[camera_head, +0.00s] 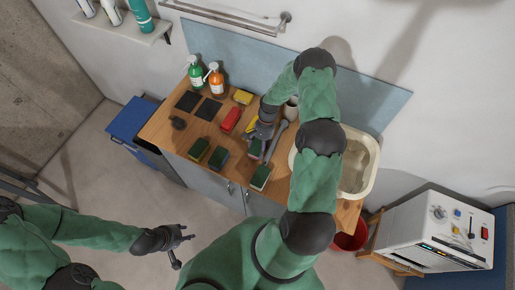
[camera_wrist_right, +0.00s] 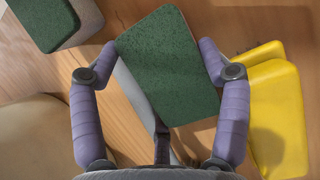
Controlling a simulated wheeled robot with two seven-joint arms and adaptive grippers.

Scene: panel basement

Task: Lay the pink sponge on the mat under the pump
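No sponge shows a clearly pink face. In the head view, my right gripper (camera_head: 262,140) is over the counter at this sponge (camera_head: 254,149). Two dark mats, one left (camera_head: 188,101) and one right (camera_head: 208,109), lie before a green pump bottle (camera_head: 194,73) and an orange one (camera_head: 214,80). My left gripper (camera_head: 181,247) is open and empty, off the counter.
Other green-topped sponges lie near the counter's front (camera_head: 199,149) (camera_head: 219,157) (camera_head: 260,177). A red sponge (camera_head: 231,119) and a yellow one (camera_head: 243,97) lie farther back. A yellow piece (camera_wrist_right: 275,110) is beside my right gripper. A cream basin (camera_head: 358,165) is at right.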

